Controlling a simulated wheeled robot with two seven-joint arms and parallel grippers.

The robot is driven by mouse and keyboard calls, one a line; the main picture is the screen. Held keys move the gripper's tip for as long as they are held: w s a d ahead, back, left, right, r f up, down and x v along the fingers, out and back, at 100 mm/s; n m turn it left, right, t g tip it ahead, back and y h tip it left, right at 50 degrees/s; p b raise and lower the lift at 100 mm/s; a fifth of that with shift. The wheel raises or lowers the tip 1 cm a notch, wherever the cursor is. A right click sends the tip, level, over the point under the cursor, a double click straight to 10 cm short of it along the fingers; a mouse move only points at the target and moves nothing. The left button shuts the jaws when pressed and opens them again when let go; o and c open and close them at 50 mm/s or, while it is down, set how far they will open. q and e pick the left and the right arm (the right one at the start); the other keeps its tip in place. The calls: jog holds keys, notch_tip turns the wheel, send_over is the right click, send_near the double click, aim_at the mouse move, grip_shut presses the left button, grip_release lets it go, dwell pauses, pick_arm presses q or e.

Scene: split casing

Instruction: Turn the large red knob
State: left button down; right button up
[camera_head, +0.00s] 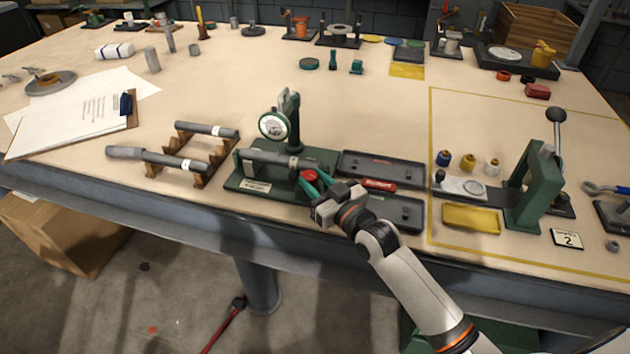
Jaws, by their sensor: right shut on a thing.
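The large red knob (309,176) is at the right end of a dark green fixture (233,184) near the table's front edge. The fixture holds a grey cylinder (262,160) lying across it, and a round dial gauge (273,126) stands on its post behind. My right gripper (312,182) reaches in from the lower right and is shut on the red knob, its fingers partly hiding it. My left gripper is not in view.
Dark trays (385,164) lie right of the fixture, one with a red piece (379,185). Grey cylinders rest on a wooden rack (188,139) to the left. A green lever press (537,185) stands to the right. The table's middle is mostly clear.

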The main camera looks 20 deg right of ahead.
jog(key=shift+d+n+g+y, duration=0.1)
jog(key=shift+n+g+y, duration=0.25)
jog(key=shift+y, duration=0.25)
jog(key=shift+r, duration=0.1)
jog(key=o, duration=1)
jog(key=shift+c, duration=0.2)
jog(key=shift+s+d+f, duration=0.1)
jog(key=shift+s+f, duration=0.1)
jog(key=shift+s, duration=0.1)
jog(key=v, duration=1.1)
jog(key=shift+s+r, duration=0.1)
jog(key=shift+s, duration=0.05)
